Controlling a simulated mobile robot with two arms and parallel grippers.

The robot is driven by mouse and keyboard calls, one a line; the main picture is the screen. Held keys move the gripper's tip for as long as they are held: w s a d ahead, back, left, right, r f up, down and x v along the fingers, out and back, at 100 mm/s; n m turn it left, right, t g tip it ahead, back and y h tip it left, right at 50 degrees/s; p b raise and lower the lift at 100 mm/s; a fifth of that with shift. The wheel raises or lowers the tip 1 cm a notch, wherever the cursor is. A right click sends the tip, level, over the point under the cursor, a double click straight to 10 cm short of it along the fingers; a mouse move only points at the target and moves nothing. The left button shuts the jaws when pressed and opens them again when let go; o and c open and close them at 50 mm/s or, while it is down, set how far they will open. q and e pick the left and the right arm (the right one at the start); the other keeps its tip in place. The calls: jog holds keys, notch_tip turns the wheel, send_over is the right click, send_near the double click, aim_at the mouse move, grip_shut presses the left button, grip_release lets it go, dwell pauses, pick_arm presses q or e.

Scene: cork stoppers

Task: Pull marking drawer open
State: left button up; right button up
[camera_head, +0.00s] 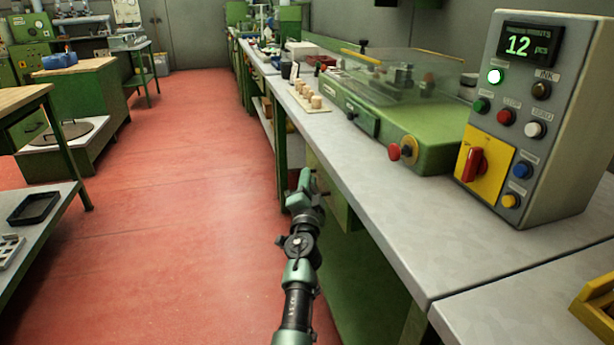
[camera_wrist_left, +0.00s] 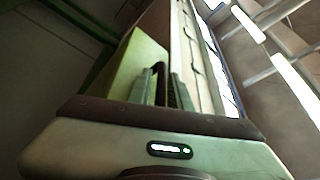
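My left gripper (camera_head: 307,178) is low beside the front edge of the grey workbench, close to a green drawer front (camera_head: 332,188) under the bench top. The left wrist view shows the green front (camera_wrist_left: 138,66) close up, with a dark handle (camera_wrist_left: 159,76) on it. The fingers of my left gripper (camera_wrist_left: 164,88) stand close together on both sides of this handle and look shut on it. In the head view my gripper hides the handle. The drawer front looks roughly in line with the bench edge; any small gap cannot be told. My right gripper is not in view.
The grey workbench (camera_head: 378,215) carries a green machine (camera_head: 420,130) with a clear cover, a control box (camera_head: 545,110) reading 12, and a board (camera_head: 306,108) with several corks. A yellow tray (camera_head: 598,300) lies at the right. Red floor (camera_head: 190,200) is free to the left.

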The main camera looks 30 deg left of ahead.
pick_arm(q)
jog(key=shift+d, duration=0.1)
grip_shut()
dwell(1.3)
